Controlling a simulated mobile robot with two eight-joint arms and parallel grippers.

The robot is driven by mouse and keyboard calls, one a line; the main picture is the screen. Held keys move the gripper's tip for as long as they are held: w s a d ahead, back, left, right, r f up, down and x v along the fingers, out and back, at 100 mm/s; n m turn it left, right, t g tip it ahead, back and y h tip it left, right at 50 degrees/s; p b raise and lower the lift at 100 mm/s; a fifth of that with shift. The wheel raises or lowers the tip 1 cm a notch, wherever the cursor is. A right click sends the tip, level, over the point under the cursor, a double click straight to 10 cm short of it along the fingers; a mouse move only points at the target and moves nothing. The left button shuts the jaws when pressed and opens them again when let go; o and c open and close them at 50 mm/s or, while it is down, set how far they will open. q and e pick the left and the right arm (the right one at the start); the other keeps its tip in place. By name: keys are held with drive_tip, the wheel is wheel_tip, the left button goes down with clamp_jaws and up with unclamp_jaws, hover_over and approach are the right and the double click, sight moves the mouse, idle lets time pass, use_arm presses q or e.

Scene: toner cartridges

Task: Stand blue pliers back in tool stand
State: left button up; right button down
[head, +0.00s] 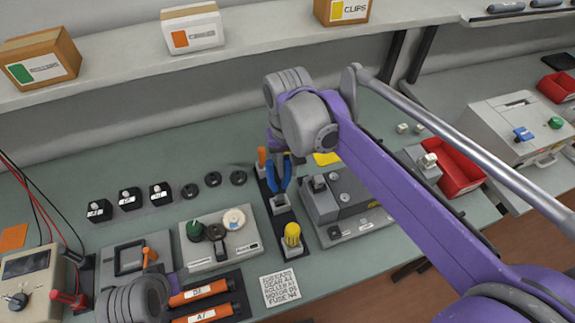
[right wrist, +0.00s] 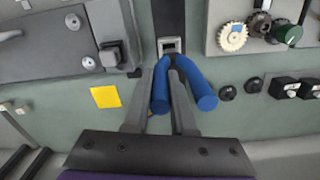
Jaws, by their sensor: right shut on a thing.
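The blue pliers (head: 271,172) are held handles up, nose down, over the dark strip-shaped tool stand (head: 285,222). My right gripper (head: 279,165) is shut on them, partly hidden behind its own wrist. My left gripper is not visible.
A yellow-handled tool (head: 292,236) stands in the front holder and an orange-handled tool (head: 262,157) at the back. A grey machine (head: 345,205) is close on the right. A knob-and-gear panel (head: 218,240) is on the left. A shelf (head: 240,55) runs above.

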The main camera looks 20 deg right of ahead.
sight(287, 156)
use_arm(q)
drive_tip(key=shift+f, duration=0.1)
use_arm(e)
drive_tip(key=shift+f, duration=0.2)
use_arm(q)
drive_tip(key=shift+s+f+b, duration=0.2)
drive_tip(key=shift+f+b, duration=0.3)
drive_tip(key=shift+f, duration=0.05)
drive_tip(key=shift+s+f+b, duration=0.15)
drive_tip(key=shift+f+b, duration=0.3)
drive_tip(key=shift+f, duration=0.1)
use_arm(e)
drive_tip(key=shift+f, duration=1.6)
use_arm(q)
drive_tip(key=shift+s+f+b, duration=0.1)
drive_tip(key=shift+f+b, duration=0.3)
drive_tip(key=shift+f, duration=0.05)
use_arm(e)
drive_tip(key=shift+f, duration=0.8)
drive_tip(key=c, duration=0.7)
unclamp_jaws()
drive_tip(key=shift+r, duration=0.1)
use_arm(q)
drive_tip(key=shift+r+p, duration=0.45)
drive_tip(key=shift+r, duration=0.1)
use_arm(e)
wheel_tip(287, 156, up, 11)
drive_tip(key=shift+f, duration=0.15)
